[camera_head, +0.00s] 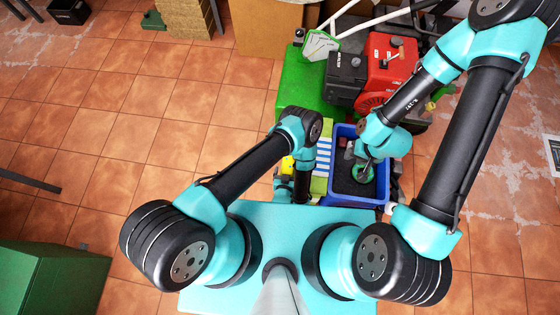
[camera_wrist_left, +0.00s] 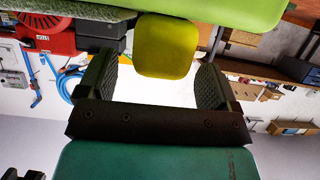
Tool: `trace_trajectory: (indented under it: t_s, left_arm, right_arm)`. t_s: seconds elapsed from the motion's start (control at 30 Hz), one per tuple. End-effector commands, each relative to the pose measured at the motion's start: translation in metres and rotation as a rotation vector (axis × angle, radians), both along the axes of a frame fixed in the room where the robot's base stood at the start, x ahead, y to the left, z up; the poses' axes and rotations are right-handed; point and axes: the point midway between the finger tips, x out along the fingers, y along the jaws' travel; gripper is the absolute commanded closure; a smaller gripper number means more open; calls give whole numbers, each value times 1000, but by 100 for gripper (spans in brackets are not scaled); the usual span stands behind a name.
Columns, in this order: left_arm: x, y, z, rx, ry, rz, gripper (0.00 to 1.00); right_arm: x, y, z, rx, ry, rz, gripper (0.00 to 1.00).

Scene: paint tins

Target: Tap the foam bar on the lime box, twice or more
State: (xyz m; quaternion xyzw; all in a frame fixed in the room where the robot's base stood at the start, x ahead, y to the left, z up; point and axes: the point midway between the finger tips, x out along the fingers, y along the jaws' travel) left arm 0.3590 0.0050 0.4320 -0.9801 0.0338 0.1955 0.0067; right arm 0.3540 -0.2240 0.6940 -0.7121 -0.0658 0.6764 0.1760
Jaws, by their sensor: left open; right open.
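A yellow block with rounded corners, which looks like the foam bar (camera_wrist_left: 165,45), shows in the left wrist view between and beyond my left fingertips; I cannot tell whether they touch it. A small yellow part shows in the head view (camera_head: 287,164) beside my left wrist. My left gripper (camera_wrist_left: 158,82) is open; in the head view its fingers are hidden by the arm. A lime surface, seemingly the lime box (camera_wrist_left: 205,10), crosses the top of the left wrist view, close to the yellow block. Lime also shows in the head view (camera_head: 319,186). My right gripper (camera_head: 366,163) is open over the blue crate.
The blue crate (camera_head: 345,201) has a dark inside, with a green round object (camera_head: 363,174) under my right gripper. A blue-and-white striped piece (camera_head: 323,158) lies left of the crate. A red machine (camera_head: 388,65) and a green block (camera_head: 300,90) stand behind. Tiled floor lies open at left.

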Motion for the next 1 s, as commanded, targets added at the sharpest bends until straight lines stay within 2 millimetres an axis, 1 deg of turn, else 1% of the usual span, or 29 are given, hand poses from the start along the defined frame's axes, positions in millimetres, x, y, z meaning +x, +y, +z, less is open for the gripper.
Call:
trace_trajectory:
  t_s: [0.07, 0.1, 0.3, 0.67, 1.0]
  left_arm:
    - [3, -8, 0, 0, -3, -22, 15]
    - [8, -7, -2, -2, -3, -14, 15]
    - [22, -7, -9, -1, -2, -13, 15]
    - [25, -7, -10, 0, -1, -14, 16]
    - [25, -7, -10, 0, -1, -14, 48]
  right_arm:
    - [0, 0, 0, 0, 0, 0, 57]
    - [0, 0, 0, 0, 0, 1, 57]
    - [0, 0, 0, 0, 0, 0, 57]
    - [0, 0, 0, 0, 0, 0, 57]
    - [0, 0, 0, 0, 0, 0, 57]
